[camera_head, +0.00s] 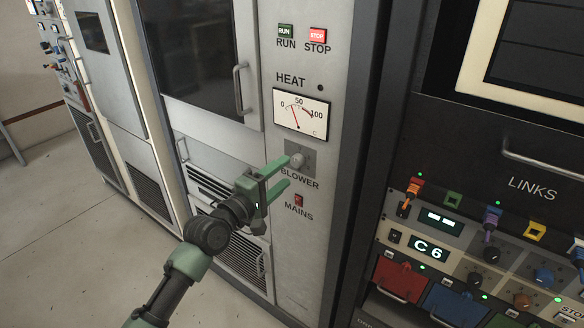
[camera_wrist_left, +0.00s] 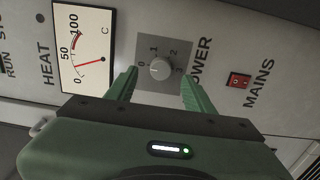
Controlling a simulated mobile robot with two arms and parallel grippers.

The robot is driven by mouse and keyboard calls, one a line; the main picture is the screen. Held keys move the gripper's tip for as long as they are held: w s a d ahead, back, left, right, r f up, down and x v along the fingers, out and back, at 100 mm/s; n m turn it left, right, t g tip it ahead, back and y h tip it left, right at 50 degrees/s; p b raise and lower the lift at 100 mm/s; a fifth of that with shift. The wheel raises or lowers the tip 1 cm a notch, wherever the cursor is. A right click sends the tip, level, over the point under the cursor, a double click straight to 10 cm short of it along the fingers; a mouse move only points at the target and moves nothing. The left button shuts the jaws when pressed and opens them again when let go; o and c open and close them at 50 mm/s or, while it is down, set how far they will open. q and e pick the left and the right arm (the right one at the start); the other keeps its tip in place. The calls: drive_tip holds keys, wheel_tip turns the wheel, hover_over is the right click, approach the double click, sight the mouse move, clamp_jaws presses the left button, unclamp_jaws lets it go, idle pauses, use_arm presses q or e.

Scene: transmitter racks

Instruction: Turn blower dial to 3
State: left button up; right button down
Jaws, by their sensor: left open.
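The blower dial (camera_head: 297,160) is a small round grey knob on a square grey plate, above the BLOWER label on the rack's light panel. In the left wrist view the dial (camera_wrist_left: 160,68) sits on its plate with the marks 0, 1, 2 and 3 around it. I cannot clearly tell which mark it points to. My left gripper (camera_head: 283,172) is open in front of the dial. In the left wrist view its two green fingers (camera_wrist_left: 160,80) lie to either side of the dial, with nothing held. Whether they touch it, I cannot tell. My right gripper is out of view.
The HEAT meter (camera_head: 301,112) is above the dial, and the red MAINS switch (camera_head: 299,200) is below it. RUN (camera_head: 286,31) and STOP (camera_head: 317,35) buttons are at the top. A door handle (camera_head: 240,89) juts out to the left. A LINKS rack with coloured plugs stands at right.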

sight(295, 163)
use_arm(q)
drive_tip(key=x, duration=0.4)
drive_tip(key=shift+w+a+f, duration=0.1)
drive_tip(key=shift+a+f, duration=0.05)
drive_tip(key=shift+a, duration=0.05)
drive_tip(key=shift+w+d, duration=0.3)
drive_tip(key=shift+w, duration=0.05)
drive_tip(key=shift+c, duration=0.3)
clamp_jaws()
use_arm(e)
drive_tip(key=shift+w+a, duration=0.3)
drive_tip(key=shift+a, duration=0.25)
